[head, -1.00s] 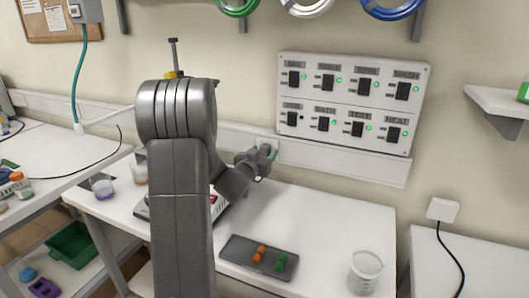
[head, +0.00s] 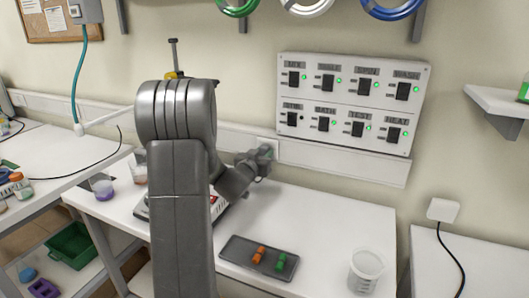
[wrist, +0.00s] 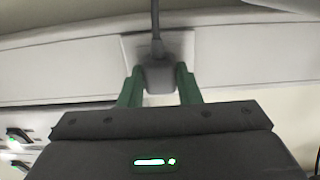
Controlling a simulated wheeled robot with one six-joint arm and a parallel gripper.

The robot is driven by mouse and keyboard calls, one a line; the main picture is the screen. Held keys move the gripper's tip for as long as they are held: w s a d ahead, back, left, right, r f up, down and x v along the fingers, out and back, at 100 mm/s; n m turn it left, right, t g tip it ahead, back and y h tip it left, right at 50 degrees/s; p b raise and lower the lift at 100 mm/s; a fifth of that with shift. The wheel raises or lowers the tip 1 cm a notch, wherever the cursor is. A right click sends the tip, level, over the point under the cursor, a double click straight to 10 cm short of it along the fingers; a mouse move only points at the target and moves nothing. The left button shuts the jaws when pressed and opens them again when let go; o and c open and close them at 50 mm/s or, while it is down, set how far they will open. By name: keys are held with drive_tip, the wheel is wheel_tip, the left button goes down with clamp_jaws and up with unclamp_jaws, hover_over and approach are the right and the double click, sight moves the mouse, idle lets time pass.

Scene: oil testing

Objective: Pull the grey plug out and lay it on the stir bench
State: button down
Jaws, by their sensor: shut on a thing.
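In the wrist view, my gripper (wrist: 160,82) has its two green fingers closed on the sides of the grey plug (wrist: 158,76). The plug sits in front of a pale wall socket plate (wrist: 187,46), and its dark cord (wrist: 156,22) runs to the top of the picture. I cannot tell whether the plug is fully seated. In the head view, my gripper (head: 268,152) is at the wall trunking above the stir bench (head: 330,225), and the plug is mostly hidden there.
A dark tray (head: 236,256) with orange and green pieces lies on the bench, with a clear beaker (head: 366,270) to its right. A stirrer (head: 152,210) is partly behind my arm. A switch panel (head: 350,104) is on the wall above.

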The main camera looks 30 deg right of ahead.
drive_tip(key=b+v, duration=0.1)
drive_tip(key=v, duration=0.5)
idle(1.1)
drive_tip(key=shift+p, duration=0.3)
